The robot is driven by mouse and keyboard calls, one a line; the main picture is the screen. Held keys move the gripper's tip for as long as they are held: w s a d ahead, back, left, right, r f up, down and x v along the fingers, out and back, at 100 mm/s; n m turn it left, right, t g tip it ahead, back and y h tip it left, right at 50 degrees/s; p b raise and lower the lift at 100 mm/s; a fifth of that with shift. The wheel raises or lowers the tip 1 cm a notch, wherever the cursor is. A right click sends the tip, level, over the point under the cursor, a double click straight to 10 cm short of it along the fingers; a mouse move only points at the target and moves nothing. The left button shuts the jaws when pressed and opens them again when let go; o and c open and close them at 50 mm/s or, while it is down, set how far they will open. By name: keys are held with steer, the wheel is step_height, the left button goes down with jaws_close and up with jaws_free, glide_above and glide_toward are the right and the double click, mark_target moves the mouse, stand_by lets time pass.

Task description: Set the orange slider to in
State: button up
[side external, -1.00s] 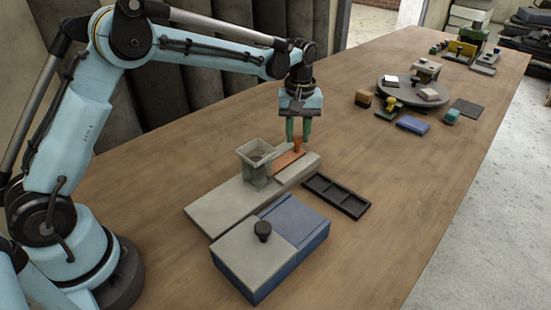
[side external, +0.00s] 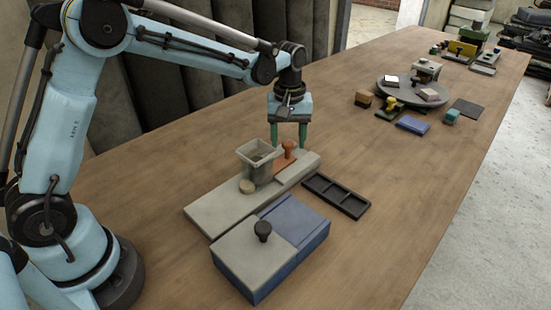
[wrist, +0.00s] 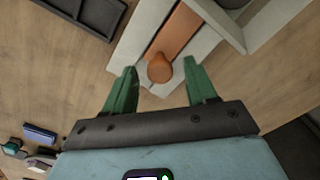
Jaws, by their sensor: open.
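The orange slider (side external: 283,160) lies in the channel of a long grey base, its plate running in beside the hopper. Its upright round knob (side external: 289,147) stands at the outer end; the slider also shows in the wrist view (wrist: 178,32). My gripper (side external: 288,141) is open, with its green fingers pointing down close to the knob. In the wrist view the knob appears between the open fingertips (wrist: 160,66), with a visible gap on each side. The square hopper (side external: 257,163) stands on the base and hides part of the plate. A beige round piece (side external: 247,187) lies in front of the hopper.
A blue box (side external: 300,222) with a grey lid (side external: 250,253) and black knob stands in front. A black divided tray (side external: 336,194) lies to the right. A round turntable (side external: 393,95) with small items stands farther back. Bare table lies between them.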

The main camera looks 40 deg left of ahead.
steer(key=shift+r, duration=0.1)
step_height(320, 180, up, 12)
stand_by(0.6)
